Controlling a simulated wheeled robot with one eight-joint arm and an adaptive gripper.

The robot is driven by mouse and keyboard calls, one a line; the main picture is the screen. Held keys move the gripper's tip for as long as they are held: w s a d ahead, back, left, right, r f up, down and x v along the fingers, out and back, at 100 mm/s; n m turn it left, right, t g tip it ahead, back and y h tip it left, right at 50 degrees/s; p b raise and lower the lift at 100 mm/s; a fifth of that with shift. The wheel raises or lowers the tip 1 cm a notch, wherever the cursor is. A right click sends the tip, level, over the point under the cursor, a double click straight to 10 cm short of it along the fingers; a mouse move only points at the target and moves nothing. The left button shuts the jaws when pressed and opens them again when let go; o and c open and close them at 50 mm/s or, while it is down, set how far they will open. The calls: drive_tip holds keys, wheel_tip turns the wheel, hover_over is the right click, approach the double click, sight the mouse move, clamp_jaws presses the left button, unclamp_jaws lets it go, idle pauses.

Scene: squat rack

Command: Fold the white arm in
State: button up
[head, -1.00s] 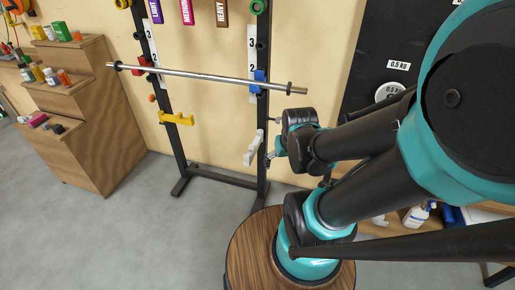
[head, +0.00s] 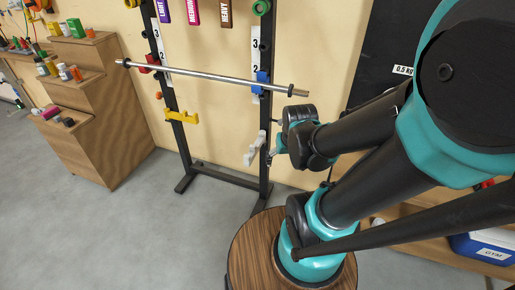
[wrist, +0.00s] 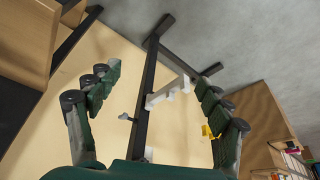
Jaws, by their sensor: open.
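The white arm (head: 254,150) sticks out forward from the right post of the squat rack (head: 265,105), low down, below the blue holder. It also shows in the wrist view (wrist: 167,92), ahead between my fingers and apart from them. My gripper (wrist: 158,78) is open and empty, its two dark green fingers spread wide. In the head view my gripper is small and partly hidden by my wrist, just right of the white arm; I cannot tell there how far apart they are.
A steel bar (head: 210,77) lies across the rack above. A yellow arm (head: 182,117) is on the left post. A wooden stepped shelf (head: 105,120) stands left. A round wooden table (head: 255,255) is in front. Grey floor is clear before the rack.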

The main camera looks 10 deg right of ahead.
drive_tip(key=w+a+m, duration=0.1)
drive_tip(key=w, duration=0.7)
drive_tip(key=w+a+r+m+h, duration=0.1)
drive_tip(key=w, duration=0.4)
drive_tip(key=shift+a+m, duration=0.3)
drive_tip(key=shift+a, duration=0.05)
drive_tip(key=c, duration=0.5)
drive_tip(key=m+h, duration=0.1)
drive_tip(key=m, duration=0.2)
approach(256, 144)
drive_tip(key=x, duration=0.9)
drive_tip(key=shift+s+f, duration=0.2)
drive_tip(key=shift+c, duration=0.2)
clamp_jaws()
